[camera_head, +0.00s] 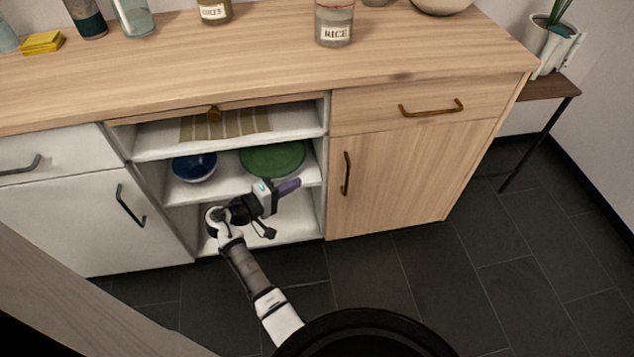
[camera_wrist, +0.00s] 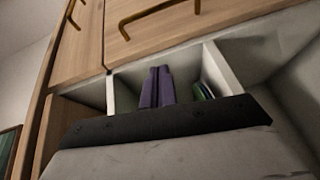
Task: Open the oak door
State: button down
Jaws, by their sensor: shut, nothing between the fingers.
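The oak door (camera_head: 410,180) is the lower right cabinet front, flush with the cabinet and shut. Its upright bronze handle (camera_head: 346,174) sits near its left edge. My gripper (camera_head: 292,186) is in front of the open shelves, left of the handle and apart from it. Its purple fingers are shut with nothing between them. In the wrist view the fingers (camera_wrist: 156,86) point toward the shelf opening, and the turned door handle (camera_wrist: 150,12) shows at the top edge, beyond the fingertips. The door panel (camera_wrist: 122,58) is partly cut off there.
An oak drawer (camera_head: 380,97) with a bronze handle is above the door. The shelves hold a blue bowl (camera_head: 195,167) and a green plate (camera_head: 273,158). A white cabinet door (camera_head: 80,225) is at left. Jars stand on the counter. The dark floor (camera_head: 430,260) before the oak door is clear.

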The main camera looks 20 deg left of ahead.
aim_at(334, 175)
jog(key=w+d+h, duration=0.1)
jog(key=w+d, duration=0.3)
jog(key=w+d+h, duration=0.1)
jog(key=w+d, duration=0.3)
jog(key=shift+w+d+f+p, duration=0.1)
jog(key=shift+d+f+p, duration=0.1)
jog(key=shift+d+p, duration=0.2)
jog(key=s+d+n+t+y+p, duration=0.2)
jog(key=s+d+y+p, duration=0.2)
jog(key=s+d, duration=0.4)
jog(key=shift+s+d+n+p, duration=0.4)
jog(key=shift+d+p, duration=0.15)
jog(key=shift+p, duration=0.2)
